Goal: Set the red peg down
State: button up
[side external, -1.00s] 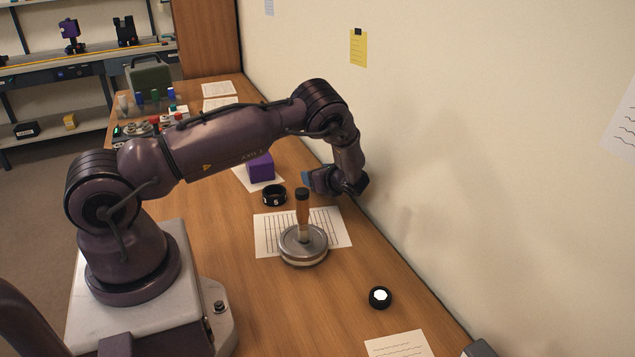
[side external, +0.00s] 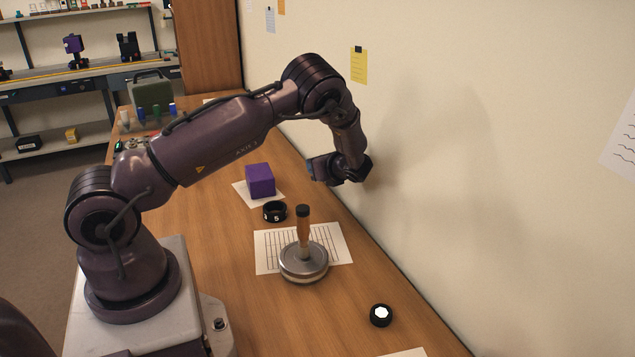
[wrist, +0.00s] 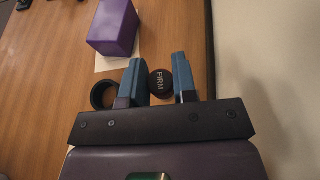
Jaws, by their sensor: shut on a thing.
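My gripper (wrist: 159,81) has two blue fingers and shows above the table near the wall in the side view (side external: 316,171). In the wrist view a round black thing marked FIRM (wrist: 160,84) sits between the fingers and fills the gap. The gripper is shut on it. No red shows on it, and I see no red peg in either view. In the side view I cannot make out the held thing.
A purple box (side external: 260,181) stands on white paper, with a black ring (side external: 275,212) nearby. A tool with an upright wooden handle (side external: 303,233) and round metal base stands on ruled paper (side external: 330,243). A small black round part (side external: 381,316) lies nearer. The wall is close on the right.

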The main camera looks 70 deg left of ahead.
jog(key=r, duration=0.7)
jog(key=shift+s+r, duration=0.2)
jog(key=shift+s, duration=0.05)
jog(key=s+d+n+g, duration=0.2)
jog(key=s+d, duration=0.1)
jog(key=s, duration=0.9)
jog(key=s+d+n+g, duration=0.1)
jog(key=s+d, duration=0.2)
jog(key=s, duration=0.9)
jog(key=shift+h, duration=0.3)
jog(key=shift+w+f, duration=0.15)
jog(key=shift+f, duration=3.6)
jog(key=shift+w+f, duration=0.1)
jog(key=shift+f, duration=3.65)
jog(key=shift+f, duration=0.15)
jog(key=o, duration=0.9)
